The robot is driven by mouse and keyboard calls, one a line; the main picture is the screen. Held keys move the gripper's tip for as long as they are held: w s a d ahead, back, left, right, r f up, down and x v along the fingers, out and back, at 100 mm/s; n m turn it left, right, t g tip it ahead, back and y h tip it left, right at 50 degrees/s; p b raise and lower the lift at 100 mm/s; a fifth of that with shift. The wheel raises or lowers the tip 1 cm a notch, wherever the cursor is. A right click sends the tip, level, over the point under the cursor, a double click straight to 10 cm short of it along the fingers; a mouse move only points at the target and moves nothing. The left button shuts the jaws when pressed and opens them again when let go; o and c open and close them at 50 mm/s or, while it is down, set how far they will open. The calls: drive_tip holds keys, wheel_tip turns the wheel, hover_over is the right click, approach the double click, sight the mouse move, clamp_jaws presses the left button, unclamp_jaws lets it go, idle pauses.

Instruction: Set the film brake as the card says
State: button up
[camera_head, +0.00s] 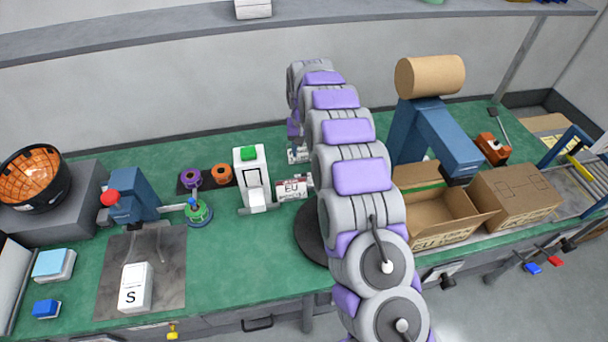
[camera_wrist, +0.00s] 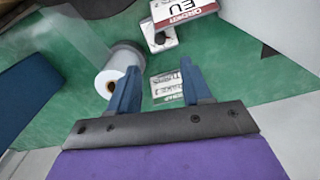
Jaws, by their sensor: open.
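My gripper (camera_wrist: 160,78) shows in the wrist view with its two blue fingers spread apart and nothing between them. Beyond the fingers, a small printed card (camera_wrist: 167,86) lies on the green bench; its lines are too blurred to read surely. A white film roll (camera_wrist: 110,78) with a brown core lies beside the left finger, with clear film (camera_wrist: 75,40) running to the upper left. I cannot make out a film brake. In the head view my arm hides most of this area and most of my gripper.
An "EU" sign (camera_head: 292,188) stands by a white device with a green top (camera_head: 252,168). An open carton (camera_head: 430,212) and a closed box (camera_head: 515,195) sit right of my arm. A blue stand (camera_head: 432,135) holds a brown roll (camera_head: 430,76).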

sight(304, 174)
wheel_tip(304, 174, down, 12)
drive_tip(key=shift+f+b, duration=0.1)
drive_tip(key=shift+b, duration=1.05)
drive_tip(key=shift+c, duration=0.2)
clamp_jaws()
